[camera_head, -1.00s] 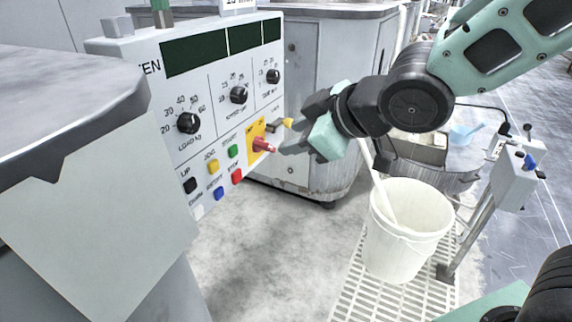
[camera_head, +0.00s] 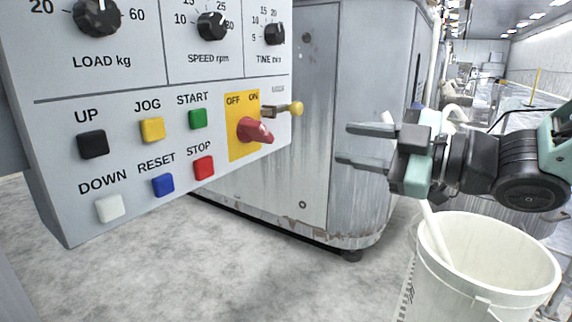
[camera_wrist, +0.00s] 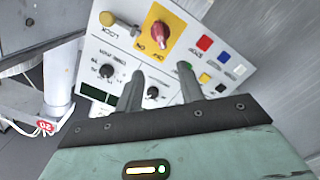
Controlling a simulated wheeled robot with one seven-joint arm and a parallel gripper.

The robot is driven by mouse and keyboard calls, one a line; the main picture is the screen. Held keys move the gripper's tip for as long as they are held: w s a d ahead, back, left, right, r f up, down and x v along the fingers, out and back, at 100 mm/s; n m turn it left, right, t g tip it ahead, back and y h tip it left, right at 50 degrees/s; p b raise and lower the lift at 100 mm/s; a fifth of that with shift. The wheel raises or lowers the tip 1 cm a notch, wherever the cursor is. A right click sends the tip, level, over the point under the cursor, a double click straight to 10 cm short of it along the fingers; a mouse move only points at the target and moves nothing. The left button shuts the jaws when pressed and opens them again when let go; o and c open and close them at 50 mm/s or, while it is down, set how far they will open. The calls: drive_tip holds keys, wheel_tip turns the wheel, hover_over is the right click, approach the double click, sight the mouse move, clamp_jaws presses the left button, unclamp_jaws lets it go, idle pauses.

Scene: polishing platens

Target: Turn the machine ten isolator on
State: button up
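The isolator is a red rotary handle (camera_head: 255,131) on a yellow plate (camera_head: 240,148) marked OFF and ON, on the right part of the machine's control panel. In the head view its grip slants down to the right; I cannot tell which label it points to. It also shows in the wrist view (camera_wrist: 160,36), ahead of my fingers. My gripper (camera_head: 345,143) is open and empty, to the right of the handle and apart from it. Its two fingers stay apart in the wrist view (camera_wrist: 160,92). A yellow-tipped pin (camera_head: 297,108) sticks out beside the plate's upper right.
Coloured push buttons, including a red STOP button (camera_head: 204,167), lie left of the plate, with dials such as the speed dial (camera_head: 212,26) above. A grey cabinet (camera_head: 310,165) stands behind. A white bucket (camera_head: 480,262) stands below my arm.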

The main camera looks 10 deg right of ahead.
drive_tip(key=f, duration=0.1)
drive_tip(key=p, duration=1.3)
approach(268, 134)
drive_tip(key=shift+n+y, duration=0.3)
drive_tip(key=shift+y, duration=0.1)
drive_tip(key=x, duration=0.3)
drive_tip(key=b+x, duration=0.1)
drive_tip(key=x, duration=0.5)
drive_tip(key=shift+w+a+f+b, duration=0.15)
drive_tip(key=shift+w+f+b, duration=0.1)
drive_tip(key=shift+w+b, duration=0.05)
drive_tip(key=shift+c, duration=0.4)
clamp_jaws()
